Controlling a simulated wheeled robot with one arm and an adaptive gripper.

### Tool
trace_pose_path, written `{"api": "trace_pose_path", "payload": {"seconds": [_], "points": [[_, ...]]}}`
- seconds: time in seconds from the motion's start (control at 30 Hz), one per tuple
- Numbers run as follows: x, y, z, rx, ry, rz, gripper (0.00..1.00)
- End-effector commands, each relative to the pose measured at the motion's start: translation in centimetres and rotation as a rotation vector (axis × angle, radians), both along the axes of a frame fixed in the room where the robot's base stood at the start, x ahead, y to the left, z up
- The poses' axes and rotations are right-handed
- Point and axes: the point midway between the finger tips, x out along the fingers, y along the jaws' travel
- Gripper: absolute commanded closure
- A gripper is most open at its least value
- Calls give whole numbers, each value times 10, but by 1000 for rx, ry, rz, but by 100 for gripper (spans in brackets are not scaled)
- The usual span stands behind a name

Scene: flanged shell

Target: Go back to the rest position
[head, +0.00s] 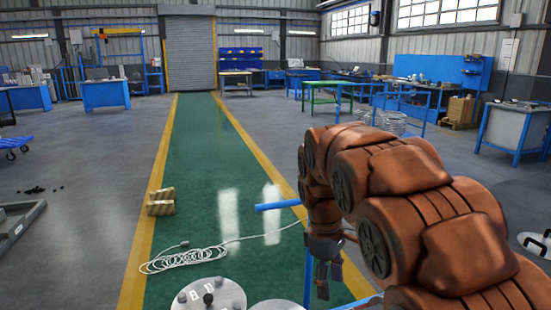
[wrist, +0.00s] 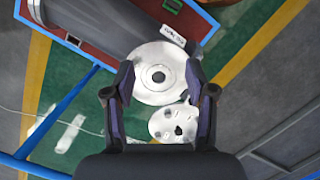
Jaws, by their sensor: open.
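My gripper (wrist: 160,80) is open, with its two dark fingers spread apart and nothing visibly held between them. In the head view my gripper (head: 325,282) hangs pointing down at the lower middle, at the end of my brown arm. In the wrist view a grey flanged shell (wrist: 100,28) lies by a red surface with a blue edge. A round silver flange (wrist: 158,58) with a central hole shows beyond and between the fingers. I cannot tell its distance from the fingertips.
A pale disc with dark fittings (head: 225,293) stands at the bottom of the head view. Blue workbenches (head: 106,94) stand farther back. The lane ahead is mostly clear.

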Motion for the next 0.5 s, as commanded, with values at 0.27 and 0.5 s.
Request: {"api": "trace_pose_path", "payload": {"seconds": [0.27,0.5], "points": [[-77,-37,-4,-12,7,-285,44],[-148,-56,-17,-20,18,-515,44]]}}
